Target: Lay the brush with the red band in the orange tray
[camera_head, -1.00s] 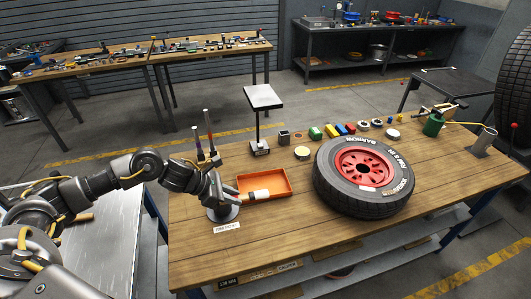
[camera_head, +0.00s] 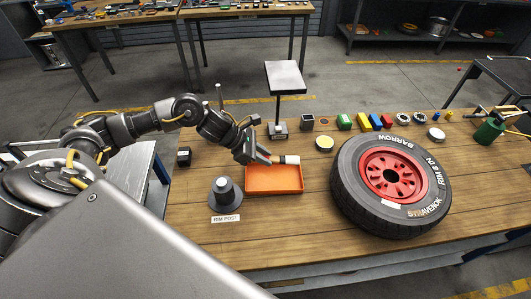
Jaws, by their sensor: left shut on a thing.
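The orange tray (camera_head: 275,184) lies on the wooden bench, left of the tyre. My left gripper (camera_head: 266,158) is at the tray's far side, shut on what I take to be the brush (camera_head: 289,160). The brush's pale, thick end points right, over the tray's far edge. I cannot tell whether the brush touches the tray. My right gripper is not in view.
The rim post (camera_head: 224,195) stands just left of the tray. The tyre (camera_head: 388,188) with a red rim lies to the right. The bench front is clear.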

